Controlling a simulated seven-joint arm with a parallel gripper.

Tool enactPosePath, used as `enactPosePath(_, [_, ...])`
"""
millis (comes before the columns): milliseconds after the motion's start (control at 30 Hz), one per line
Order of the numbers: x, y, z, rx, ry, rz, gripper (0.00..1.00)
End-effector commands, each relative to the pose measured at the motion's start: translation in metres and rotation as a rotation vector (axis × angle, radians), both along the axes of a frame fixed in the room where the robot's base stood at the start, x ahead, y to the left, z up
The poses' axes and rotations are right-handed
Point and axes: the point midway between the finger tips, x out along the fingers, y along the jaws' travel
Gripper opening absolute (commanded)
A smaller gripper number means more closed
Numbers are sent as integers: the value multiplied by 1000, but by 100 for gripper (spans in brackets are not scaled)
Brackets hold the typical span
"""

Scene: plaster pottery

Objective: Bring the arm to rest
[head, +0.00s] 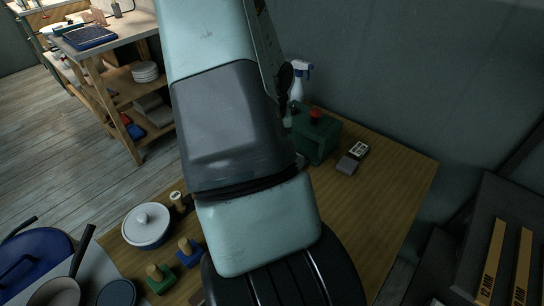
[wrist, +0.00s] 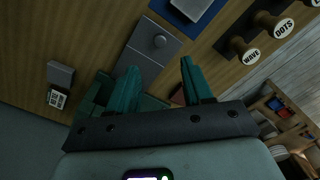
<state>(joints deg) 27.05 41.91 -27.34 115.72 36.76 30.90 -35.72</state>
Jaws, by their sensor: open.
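My gripper (wrist: 160,78) shows in the wrist view with its two teal fingers spread apart. Nothing is held between them. Beyond the fingertips lies the wooden tabletop (wrist: 60,35), with a grey lidded box (wrist: 153,45) that has a round knob. In the head view my arm fills the middle of the picture and reaches down over the table (head: 385,215). My gripper is hidden behind the arm there.
A lidded pot (head: 147,232), stamps (head: 159,284) and a pan (head: 57,294) lie left. Bare tabletop shows right of my arm.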

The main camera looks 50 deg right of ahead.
Motion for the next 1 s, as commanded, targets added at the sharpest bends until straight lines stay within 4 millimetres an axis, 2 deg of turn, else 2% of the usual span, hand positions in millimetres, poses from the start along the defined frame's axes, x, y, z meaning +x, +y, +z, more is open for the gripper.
enactPosePath(167, [0,0,11,-1,1,1,50])
enactPosePath(767, [1,2,12,1,-2,4,50])
enactPosePath(867, [12,15,27,11,-25,35,50])
enactPosePath(967, [33,45,59,27,-73,110,50])
enactPosePath(1000, [41,62,76,35,-95,153,50])
